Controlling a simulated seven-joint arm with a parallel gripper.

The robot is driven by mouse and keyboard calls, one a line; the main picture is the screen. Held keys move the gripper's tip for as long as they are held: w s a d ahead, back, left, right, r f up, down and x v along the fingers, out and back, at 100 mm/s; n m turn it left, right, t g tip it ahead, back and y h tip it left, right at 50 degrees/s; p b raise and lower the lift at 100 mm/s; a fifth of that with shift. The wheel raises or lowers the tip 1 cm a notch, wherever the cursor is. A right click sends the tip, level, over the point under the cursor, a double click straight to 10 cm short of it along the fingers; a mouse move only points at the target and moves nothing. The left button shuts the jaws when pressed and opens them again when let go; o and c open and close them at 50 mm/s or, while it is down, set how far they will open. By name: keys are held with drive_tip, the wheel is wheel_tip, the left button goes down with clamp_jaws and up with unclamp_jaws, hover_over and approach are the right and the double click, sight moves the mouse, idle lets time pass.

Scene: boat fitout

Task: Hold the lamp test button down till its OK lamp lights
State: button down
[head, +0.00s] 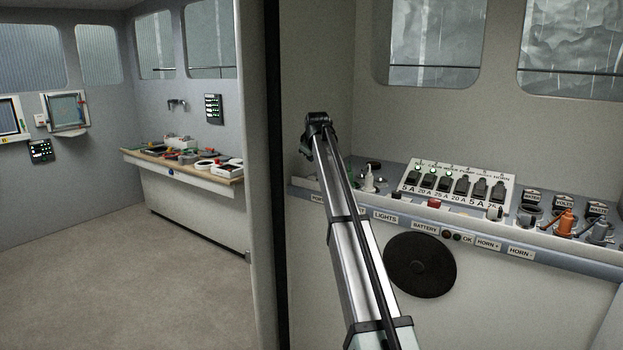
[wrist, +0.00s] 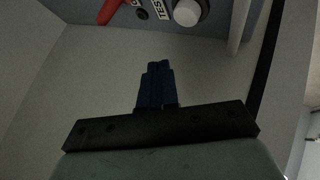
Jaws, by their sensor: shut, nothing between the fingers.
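In the wrist view, a white round button (wrist: 187,12) sits at the top edge beside a label reading TEST (wrist: 157,9). A small dark round fitting (wrist: 142,14), possibly a lamp, is left of the label and shows no light. My gripper (wrist: 158,66) is shut and empty, below the button in the picture and apart from it. In the head view, my arm hides the gripper and part of the console.
The console (head: 560,243) carries a switch panel (head: 459,183) with several green lights, a red knob (head: 434,203) and orange and grey levers at right. A black disc (head: 420,265) is on its front. A red part (wrist: 108,10) lies left of the TEST label.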

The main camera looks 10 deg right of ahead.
sight(312, 178)
drive_tip(key=shift+f, duration=2.05)
drive_tip(key=shift+f, duration=0.15)
idle(0.4)
drive_tip(key=shift+f, duration=0.3)
drive_tip(key=shift+f, duration=0.45)
idle(1.6)
drive_tip(key=shift+r, duration=0.95)
drive_tip(key=shift+r, duration=2.45)
